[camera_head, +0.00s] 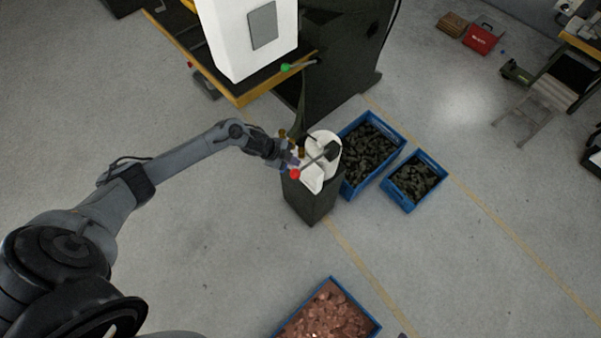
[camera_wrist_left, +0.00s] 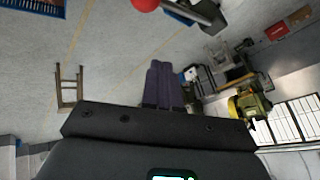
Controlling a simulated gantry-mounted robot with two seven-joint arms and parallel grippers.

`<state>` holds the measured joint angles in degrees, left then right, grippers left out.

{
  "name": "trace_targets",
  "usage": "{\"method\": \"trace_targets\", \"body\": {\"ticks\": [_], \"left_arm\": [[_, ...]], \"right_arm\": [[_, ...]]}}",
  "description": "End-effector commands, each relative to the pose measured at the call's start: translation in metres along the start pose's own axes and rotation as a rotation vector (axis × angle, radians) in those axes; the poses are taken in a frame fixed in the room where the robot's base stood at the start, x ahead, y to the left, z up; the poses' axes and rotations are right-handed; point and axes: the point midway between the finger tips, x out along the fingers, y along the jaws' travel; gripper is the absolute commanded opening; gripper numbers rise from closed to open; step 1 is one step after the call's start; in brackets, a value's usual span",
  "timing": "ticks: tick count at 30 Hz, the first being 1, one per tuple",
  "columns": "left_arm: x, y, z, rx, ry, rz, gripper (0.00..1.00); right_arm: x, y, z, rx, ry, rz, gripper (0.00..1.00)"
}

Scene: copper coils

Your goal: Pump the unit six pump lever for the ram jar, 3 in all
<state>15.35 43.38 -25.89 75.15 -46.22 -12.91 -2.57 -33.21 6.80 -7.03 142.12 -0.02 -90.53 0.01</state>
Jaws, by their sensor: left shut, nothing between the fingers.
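A pump lever (camera_head: 316,160) with a red ball end (camera_head: 295,174) sits on a white-topped unit (camera_head: 313,184) on a dark pedestal (camera_head: 308,205). Its rod slants up to a dark block at the right. My left gripper (camera_head: 292,160) is beside the lever, close to the red ball; in the head view I cannot tell if they touch. In the left wrist view the gripper's purple-grey fingers (camera_wrist_left: 162,85) are together with nothing between them. The red ball (camera_wrist_left: 145,4) shows at the top edge there, apart from the fingertips. I cannot make out the ram jar surely.
Blue crates of dark pieces (camera_head: 412,205) stand right of the pedestal. A blue crate of copper-coloured pieces (camera_head: 325,315) lies at the front. A white machine (camera_head: 235,60) on a yellow-edged bench and a green-knobbed lever (camera_head: 286,67) are behind.

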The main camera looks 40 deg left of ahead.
Motion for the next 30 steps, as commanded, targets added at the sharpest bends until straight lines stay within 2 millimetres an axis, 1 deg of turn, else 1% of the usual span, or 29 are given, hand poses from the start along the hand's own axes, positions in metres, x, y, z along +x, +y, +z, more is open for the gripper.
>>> {"method": "trace_targets", "body": {"ticks": [1, 3, 6, 9, 23, 30], "left_arm": [[-0.004, -0.01, -0.002, 0.007, -0.001, -0.013, 0.0], [-0.008, -0.021, -0.005, 0.014, 0.001, -0.028, 0.0], [-0.011, -0.029, -0.008, 0.019, 0.004, -0.04, 0.0], [-0.012, -0.034, -0.011, 0.021, 0.006, -0.047, 0.0], [-0.011, -0.034, -0.011, 0.022, 0.007, -0.048, 0.0], [-0.002, -0.028, -0.004, 0.021, 0.007, -0.048, 0.0]], "right_arm": [[0.0, -0.001, 0.0, 0.002, 0.0, -0.002, 0.43], [0.0, -0.001, 0.0, 0.003, 0.0, -0.003, 0.43], [0.0, -0.001, 0.0, 0.005, 0.001, -0.004, 0.43], [0.0, -0.001, 0.0, 0.005, 0.001, -0.003, 0.43], [0.001, 0.003, 0.001, -0.004, -0.002, 0.007, 0.43], [0.011, 0.003, 0.004, -0.005, -0.002, 0.008, 0.43]]}}
